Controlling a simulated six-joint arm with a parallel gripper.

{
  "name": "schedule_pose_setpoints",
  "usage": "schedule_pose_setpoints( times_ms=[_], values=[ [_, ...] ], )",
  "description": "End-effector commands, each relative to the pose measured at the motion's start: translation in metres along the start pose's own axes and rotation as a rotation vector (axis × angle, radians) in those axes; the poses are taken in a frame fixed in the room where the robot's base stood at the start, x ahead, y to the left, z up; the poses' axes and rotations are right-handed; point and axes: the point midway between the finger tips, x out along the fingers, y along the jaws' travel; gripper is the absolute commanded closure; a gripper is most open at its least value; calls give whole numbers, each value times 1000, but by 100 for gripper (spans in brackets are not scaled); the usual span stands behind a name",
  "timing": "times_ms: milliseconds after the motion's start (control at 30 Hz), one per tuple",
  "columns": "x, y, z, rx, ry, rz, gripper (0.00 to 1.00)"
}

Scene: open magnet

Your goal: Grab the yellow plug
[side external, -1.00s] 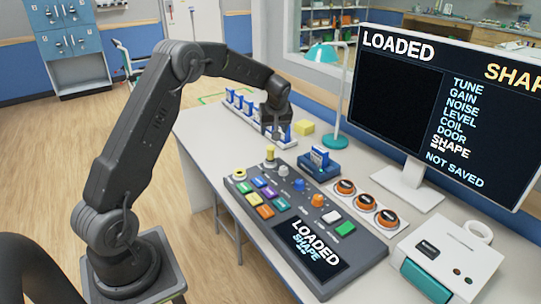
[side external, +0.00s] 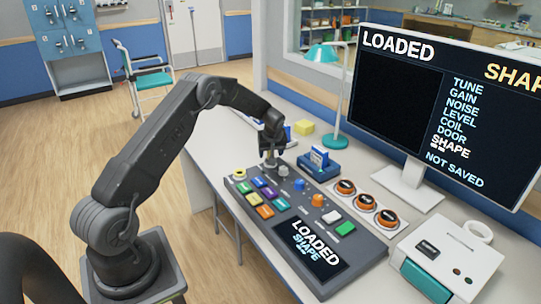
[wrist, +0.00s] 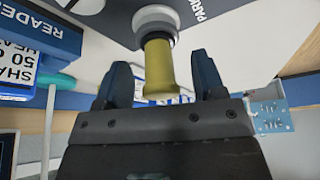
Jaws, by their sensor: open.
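The yellow plug (wrist: 157,68) shows in the wrist view as a yellow cylinder rising from a round white and grey base. It lies between the two dark fingers of my gripper (wrist: 162,78), with visible gaps on both sides. My gripper is open and does not hold it.
A grey knob (side external: 284,171) and coloured buttons are close by on the console. A blue reader (side external: 319,165) with a card stands to the right. A monitor (side external: 440,110) is at the right.

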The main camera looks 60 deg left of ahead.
Motion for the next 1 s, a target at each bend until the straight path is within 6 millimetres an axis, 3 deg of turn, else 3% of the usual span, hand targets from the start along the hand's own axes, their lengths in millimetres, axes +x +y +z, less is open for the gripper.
schedule_pose_setpoints(
  times_ms=[267,833,1000],
  values=[
    [4,0,0,0,1,1,37],
    [4,0,0,0,0,0,89],
    [4,0,0,0,1,1,90]
  ],
)
